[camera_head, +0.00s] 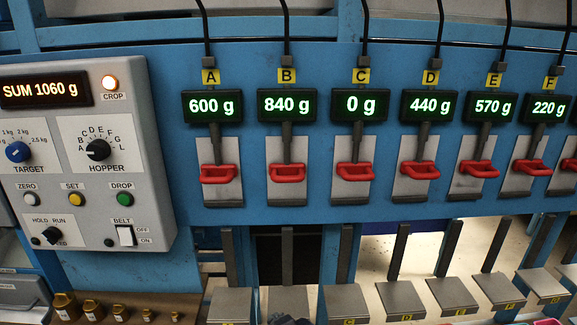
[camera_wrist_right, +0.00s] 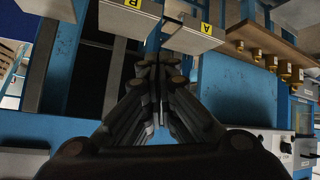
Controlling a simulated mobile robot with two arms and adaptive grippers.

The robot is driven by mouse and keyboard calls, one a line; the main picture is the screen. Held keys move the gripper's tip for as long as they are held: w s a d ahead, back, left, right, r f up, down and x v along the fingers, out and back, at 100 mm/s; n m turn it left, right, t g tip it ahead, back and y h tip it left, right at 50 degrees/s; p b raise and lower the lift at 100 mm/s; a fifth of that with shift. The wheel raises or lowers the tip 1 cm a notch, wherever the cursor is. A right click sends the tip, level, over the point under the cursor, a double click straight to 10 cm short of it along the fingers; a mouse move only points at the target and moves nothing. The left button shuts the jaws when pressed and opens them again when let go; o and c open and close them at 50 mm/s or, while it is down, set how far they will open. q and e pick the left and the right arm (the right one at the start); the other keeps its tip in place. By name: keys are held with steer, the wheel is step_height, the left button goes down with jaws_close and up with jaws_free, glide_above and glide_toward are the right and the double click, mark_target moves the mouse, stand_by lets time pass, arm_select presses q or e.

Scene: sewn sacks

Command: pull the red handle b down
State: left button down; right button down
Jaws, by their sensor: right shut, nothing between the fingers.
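The red handle b (camera_head: 288,173) sits on its pale plate under the yellow B label and the 840 g display. It is in a row with other red handles, between handle A (camera_head: 219,174) and handle C (camera_head: 355,171). My right gripper (camera_wrist_right: 158,68) is shut and empty in the right wrist view, close to the grey flaps labelled A and B. A small dark part of it shows at the bottom edge of the head view, well below handle b and apart from it. My left gripper is not in view.
A grey control box (camera_head: 85,155) with knobs and buttons stands at the left. Grey flaps, such as flap A (camera_head: 229,303), stick out below the handles. Several brass weights (camera_head: 92,308) stand on a shelf at the lower left. The space before the handles is clear.

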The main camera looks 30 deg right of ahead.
steer(key=w+d+r+m+t+h, duration=0.2)
steer(key=r, duration=0.8)
steer(key=w+d+r+m+t+h, duration=0.2)
steer(key=r+h, duration=0.1)
steer(key=r, duration=0.7)
steer(key=w+d+r+m+t+h, duration=0.2)
steer(key=d+r, duration=0.1)
steer(key=r, duration=0.8)
steer(key=shift+w+t+h, duration=0.25)
steer(key=shift+t+h, duration=0.05)
steer(key=p+x, duration=0.5)
steer(key=x, duration=0.5)
steer(key=f, duration=0.4)
steer(key=shift+s+a+p, duration=0.2)
steer(key=shift+s+p, duration=0.15)
steer(key=shift+p, duration=0.05)
